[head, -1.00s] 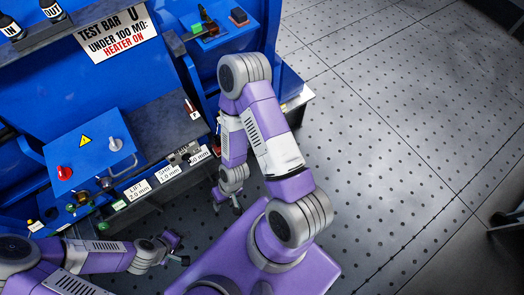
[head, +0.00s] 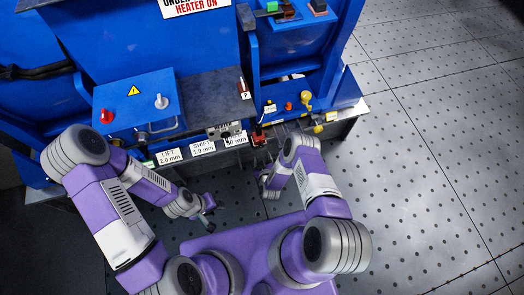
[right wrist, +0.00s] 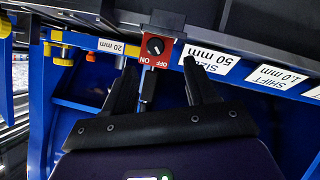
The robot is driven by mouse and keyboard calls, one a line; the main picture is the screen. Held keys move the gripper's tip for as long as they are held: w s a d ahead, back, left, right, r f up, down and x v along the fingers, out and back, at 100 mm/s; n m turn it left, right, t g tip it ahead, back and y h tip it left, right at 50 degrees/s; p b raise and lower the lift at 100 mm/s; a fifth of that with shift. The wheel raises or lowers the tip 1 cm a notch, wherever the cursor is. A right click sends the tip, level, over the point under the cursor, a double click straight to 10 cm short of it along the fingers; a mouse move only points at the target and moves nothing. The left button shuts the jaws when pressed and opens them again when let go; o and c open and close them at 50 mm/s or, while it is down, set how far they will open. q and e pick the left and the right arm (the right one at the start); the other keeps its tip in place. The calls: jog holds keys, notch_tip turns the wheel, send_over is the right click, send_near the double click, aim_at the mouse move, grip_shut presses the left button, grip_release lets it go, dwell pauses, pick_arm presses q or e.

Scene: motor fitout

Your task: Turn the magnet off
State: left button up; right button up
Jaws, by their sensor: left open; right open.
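A small red switch plate (right wrist: 163,53) with a round black knob (right wrist: 155,46) is on the bench front in the right wrist view. Lettering that looks like ON is beside the knob; the knob's exact setting is hard to tell. The red switch also shows small in the head view (head: 258,137). My right gripper (right wrist: 161,62) is open and empty, its fingers pointing toward the switch, one to each side below it. In the head view, my right gripper (head: 267,185) is in front of the bench, below the switch. My left gripper (head: 208,213) is open, lower left of it.
A blue box with a red knob (head: 106,116) and a grey lever (head: 162,102) stands on the bench left. White labels (head: 203,148) line the bench front. Yellow fittings (head: 306,97) are right of the switch. Open perforated floor (head: 430,180) lies to the right.

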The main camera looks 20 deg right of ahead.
aim_at(262, 147)
jog(key=shift+n+t+h, duration=0.4)
jog(key=shift+t, duration=0.3)
jog(key=b+x, duration=0.1)
jog(key=x, duration=0.2)
jog(key=f+b+x, duration=0.1)
jog(key=b+x, duration=0.1)
jog(key=x, duration=0.1)
jog(key=shift+w+d+f+b, duration=0.15)
jog(key=shift+f+b, duration=0.05)
jog(key=shift+b, duration=0.1)
jog(key=shift+w+d, duration=0.1)
jog(key=shift+w, duration=0.45)
jog(key=c, duration=1.1)
jog(key=shift+o, duration=0.2)
